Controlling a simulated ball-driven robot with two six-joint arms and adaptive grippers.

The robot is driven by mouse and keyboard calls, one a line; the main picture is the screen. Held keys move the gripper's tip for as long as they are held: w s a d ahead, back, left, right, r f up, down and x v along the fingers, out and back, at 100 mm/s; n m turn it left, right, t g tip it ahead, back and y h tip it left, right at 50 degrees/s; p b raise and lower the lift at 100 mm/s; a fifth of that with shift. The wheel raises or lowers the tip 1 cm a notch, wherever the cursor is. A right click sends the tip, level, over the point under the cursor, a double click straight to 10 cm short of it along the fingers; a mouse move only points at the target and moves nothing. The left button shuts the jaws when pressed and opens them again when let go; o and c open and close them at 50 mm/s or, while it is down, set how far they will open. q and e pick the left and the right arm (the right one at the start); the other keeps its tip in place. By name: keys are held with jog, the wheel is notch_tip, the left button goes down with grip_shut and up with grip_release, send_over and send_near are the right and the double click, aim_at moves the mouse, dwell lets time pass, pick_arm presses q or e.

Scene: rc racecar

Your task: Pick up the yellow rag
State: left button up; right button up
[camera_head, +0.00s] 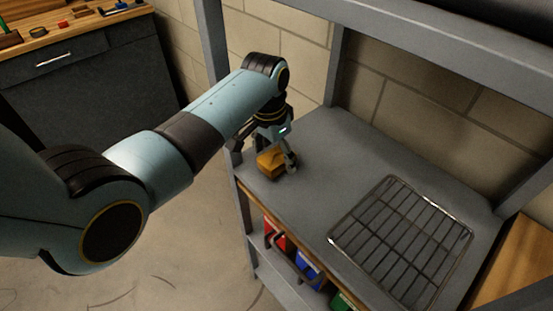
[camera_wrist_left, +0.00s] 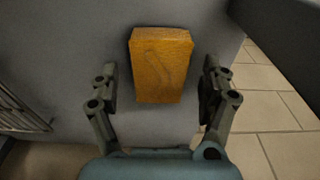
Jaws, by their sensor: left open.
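The yellow rag (camera_head: 271,164) is a folded, block-shaped orange-yellow bundle on the grey shelf top, near its left front corner. It also shows in the left wrist view (camera_wrist_left: 161,66), lying between and a little beyond the fingers. My left gripper (camera_head: 270,150) is right over the rag, pointing down. In the left wrist view my left gripper (camera_wrist_left: 160,82) is open, with one finger on each side of the rag and a gap on both sides. The gripper partly hides the rag in the head view. My right gripper is not in view.
A wire rack (camera_head: 402,240) lies on the grey shelf (camera_head: 330,160) to the right of the rag. Red (camera_head: 275,233) and blue (camera_head: 308,270) bins sit below the shelf. Shelf posts stand at the back. A wooden-topped workbench (camera_head: 70,35) is at the upper left.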

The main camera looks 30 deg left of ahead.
pick_arm(q)
jog(key=shift+f, duration=0.5)
jog(key=shift+f, duration=0.25)
dwell(0.3)
jog(key=shift+s+d, duration=0.1)
jog(key=c, duration=1.1)
